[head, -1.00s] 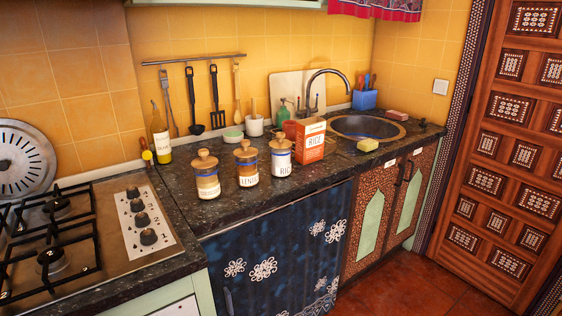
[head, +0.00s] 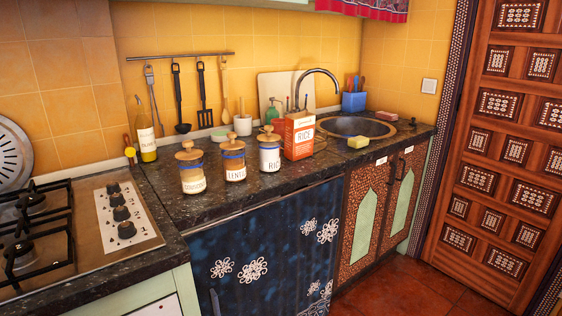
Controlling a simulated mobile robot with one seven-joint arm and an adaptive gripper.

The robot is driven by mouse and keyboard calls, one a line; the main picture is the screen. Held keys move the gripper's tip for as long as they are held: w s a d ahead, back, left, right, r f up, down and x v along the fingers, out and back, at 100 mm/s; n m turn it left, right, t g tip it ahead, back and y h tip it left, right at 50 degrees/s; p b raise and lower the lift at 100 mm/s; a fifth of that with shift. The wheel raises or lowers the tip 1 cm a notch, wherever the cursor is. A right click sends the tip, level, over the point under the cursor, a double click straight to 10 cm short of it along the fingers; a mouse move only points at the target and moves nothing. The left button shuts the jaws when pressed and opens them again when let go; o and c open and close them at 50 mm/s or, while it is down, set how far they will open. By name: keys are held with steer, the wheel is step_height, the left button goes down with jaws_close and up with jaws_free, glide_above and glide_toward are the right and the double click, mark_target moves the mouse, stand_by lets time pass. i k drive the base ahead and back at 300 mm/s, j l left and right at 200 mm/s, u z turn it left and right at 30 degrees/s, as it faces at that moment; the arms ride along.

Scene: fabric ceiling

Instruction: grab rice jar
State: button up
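The rice jar (head: 270,158) stands upright on the dark counter in the head view. It is white with a blue band, a wooden lid and a label whose visible letters read "RIC". It is the rightmost of three similar jars and stands just left of an orange and white rice box (head: 299,137). The middle jar (head: 233,167) is close to its left, and the left jar (head: 192,175) stands beyond that. My gripper is not in view.
A gas stove (head: 75,235) is at the left and a round sink (head: 355,126) at the right. A yellow sponge (head: 358,142) lies on the counter's front edge. An oil bottle (head: 146,138) stands behind the jars. Bare counter (head: 215,203) lies in front of them.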

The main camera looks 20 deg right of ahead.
mark_target(269, 153)
steer(key=z, duration=1.35)
steer(key=i+j+z, duration=0.15)
steer(key=i+j, duration=0.25)
steer(key=i+j+z, duration=0.15)
steer(key=i+j, duration=0.15)
steer(key=j, duration=0.3)
